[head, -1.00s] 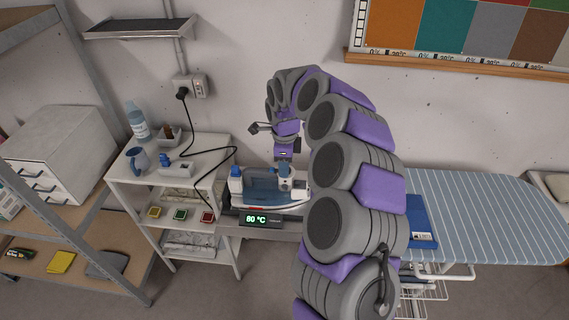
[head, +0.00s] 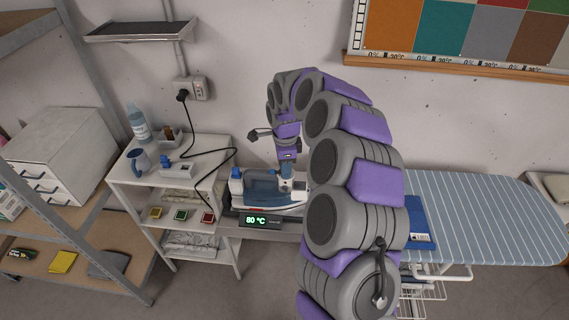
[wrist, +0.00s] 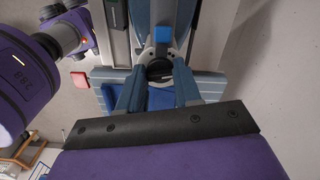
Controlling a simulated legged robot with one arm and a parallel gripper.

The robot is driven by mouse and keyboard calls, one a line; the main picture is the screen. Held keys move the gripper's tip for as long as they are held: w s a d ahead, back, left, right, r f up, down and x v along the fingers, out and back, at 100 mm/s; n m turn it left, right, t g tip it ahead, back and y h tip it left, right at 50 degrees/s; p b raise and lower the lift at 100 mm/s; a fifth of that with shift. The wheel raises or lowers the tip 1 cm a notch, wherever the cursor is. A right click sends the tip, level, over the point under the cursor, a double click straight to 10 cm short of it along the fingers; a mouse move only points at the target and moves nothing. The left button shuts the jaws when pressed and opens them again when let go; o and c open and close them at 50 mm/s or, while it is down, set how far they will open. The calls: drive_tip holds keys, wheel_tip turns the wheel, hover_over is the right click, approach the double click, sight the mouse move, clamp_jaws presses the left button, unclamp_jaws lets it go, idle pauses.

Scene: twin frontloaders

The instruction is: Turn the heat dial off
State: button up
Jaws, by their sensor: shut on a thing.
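A blue and white iron (head: 268,188) sits on a grey stand by the ironing board. A black display (head: 259,220) at the front of the stand reads 80 °C in green. My gripper (head: 288,168) reaches down to the iron's right end in the head view, its fingertips hard to see there. In the wrist view, the two blue-grey fingers of my gripper (wrist: 158,84) lie on either side of a round black dial (wrist: 159,70) and are closed on it. The dial's marking is too small to read.
A white shelf cart (head: 190,195) with a mug, bottle and small trays stands left of the iron. The black cord (head: 210,150) runs from the wall socket (head: 193,89) over it. A striped ironing board (head: 485,215) stands at right.

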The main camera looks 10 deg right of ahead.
drive_tip(key=n+p, duration=0.2)
drive_tip(key=n, duration=0.2)
drive_tip(key=shift+d+r+n, duration=0.1)
drive_tip(key=shift+n, duration=0.2)
drive_tip(key=n+p, duration=0.1)
drive_tip(key=n, duration=0.2)
drive_tip(key=shift+n+p, duration=0.4)
drive_tip(key=n+p, duration=0.1)
drive_tip(key=n, duration=0.2)
drive_tip(key=shift+n, duration=0.3)
drive_tip(key=n+p, duration=0.1)
drive_tip(key=n, duration=0.3)
drive_tip(key=shift+n+p, duration=0.3)
drive_tip(key=shift+p, duration=0.1)
drive_tip(key=n+p, duration=0.1)
drive_tip(key=n, duration=0.7)
drive_tip(key=shift+p, duration=0.4)
drive_tip(key=n, duration=0.4)
drive_tip(key=shift+n+p, duration=0.3)
drive_tip(key=shift+p, duration=0.1)
drive_tip(key=shift+n, duration=2)
